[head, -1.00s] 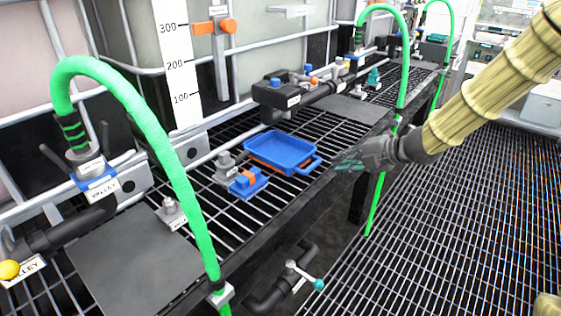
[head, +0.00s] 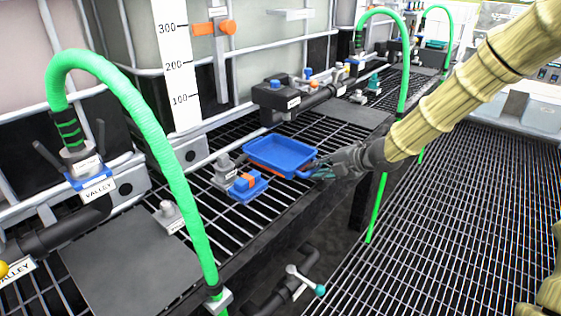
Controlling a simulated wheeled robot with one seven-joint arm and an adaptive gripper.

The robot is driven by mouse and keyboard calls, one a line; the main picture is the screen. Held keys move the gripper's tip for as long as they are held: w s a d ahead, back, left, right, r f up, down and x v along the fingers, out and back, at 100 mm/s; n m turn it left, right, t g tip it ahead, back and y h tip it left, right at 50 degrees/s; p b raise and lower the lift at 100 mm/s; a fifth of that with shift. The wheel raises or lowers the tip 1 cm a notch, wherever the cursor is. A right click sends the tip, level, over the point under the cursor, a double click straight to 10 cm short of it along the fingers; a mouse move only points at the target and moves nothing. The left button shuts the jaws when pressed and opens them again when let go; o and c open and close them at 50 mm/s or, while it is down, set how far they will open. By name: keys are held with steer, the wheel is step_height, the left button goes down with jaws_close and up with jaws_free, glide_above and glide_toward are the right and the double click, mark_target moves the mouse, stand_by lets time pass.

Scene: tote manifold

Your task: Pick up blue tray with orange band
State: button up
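The blue tray (head: 281,153) sits on the black grating shelf near the middle of the head view. A thin bit of its orange band (head: 262,170) shows along its lower front side. Its handle (head: 305,171) points right, toward my gripper. My gripper (head: 318,172) is at the tray's right end, with its fingertips at or very near the handle. The fingers are small and partly merge with the handle, so I cannot tell whether they are open or shut, or whether they touch it.
A small blue block with an orange top (head: 247,184) stands just left of the tray. A green hose (head: 180,190) arches in front at left, and another (head: 402,70) rises behind my gripper. A dark plate (head: 120,265) lies at lower left.

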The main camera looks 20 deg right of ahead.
steer(key=shift+w+a+f, duration=0.15)
steer(key=shift+w+a, duration=0.1)
jaws_close()
